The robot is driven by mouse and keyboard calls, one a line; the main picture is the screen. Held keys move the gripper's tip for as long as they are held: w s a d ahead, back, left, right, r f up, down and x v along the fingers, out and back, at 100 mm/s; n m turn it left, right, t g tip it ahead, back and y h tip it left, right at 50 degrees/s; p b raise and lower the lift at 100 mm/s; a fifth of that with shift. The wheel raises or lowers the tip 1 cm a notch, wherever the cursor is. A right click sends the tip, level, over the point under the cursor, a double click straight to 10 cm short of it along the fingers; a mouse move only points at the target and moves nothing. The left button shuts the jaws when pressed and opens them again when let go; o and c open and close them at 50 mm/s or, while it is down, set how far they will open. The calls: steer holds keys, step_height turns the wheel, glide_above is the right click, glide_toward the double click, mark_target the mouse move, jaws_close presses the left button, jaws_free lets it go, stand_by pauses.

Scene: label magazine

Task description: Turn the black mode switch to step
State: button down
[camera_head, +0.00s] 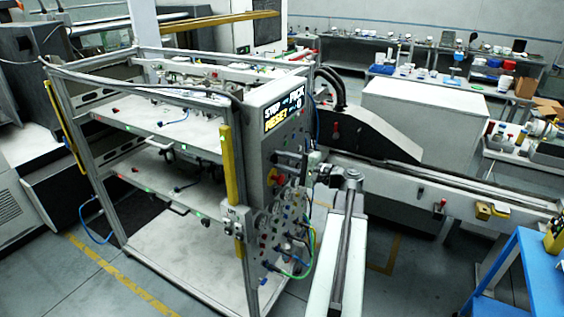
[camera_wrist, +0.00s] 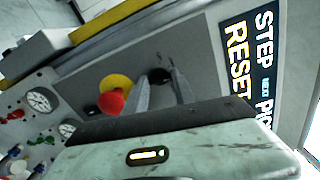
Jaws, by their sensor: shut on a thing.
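The black mode switch (camera_wrist: 160,75) is on the grey control panel (camera_wrist: 199,52), between the tips of my gripper's two fingers. My gripper (camera_wrist: 160,84) is shut on it in the wrist view. The fingers cover part of the switch, and I cannot tell which position it points to. In the head view my gripper (camera_head: 283,158) is up against the panel's front face, and the switch is hidden there. A sign (camera_wrist: 250,55) beside the switch shows STEP and RESET; it also shows at the panel's top in the head view (camera_head: 284,109).
A red mushroom button on a yellow base (camera_wrist: 112,98) sits close beside my fingers; it also shows in the head view (camera_head: 275,177). Gauges (camera_wrist: 42,100) and cables (camera_head: 302,262) crowd the lower panel. A blue cart (camera_head: 535,265) stands at the right.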

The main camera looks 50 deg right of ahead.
steer(key=shift+m, duration=1.1)
steer(key=c, duration=1)
jaws_free()
steer(key=shift+c, duration=0.2)
steer(key=v, duration=0.7)
steer(key=shift+s, duration=0.4)
steer(key=shift+f, duration=0.1)
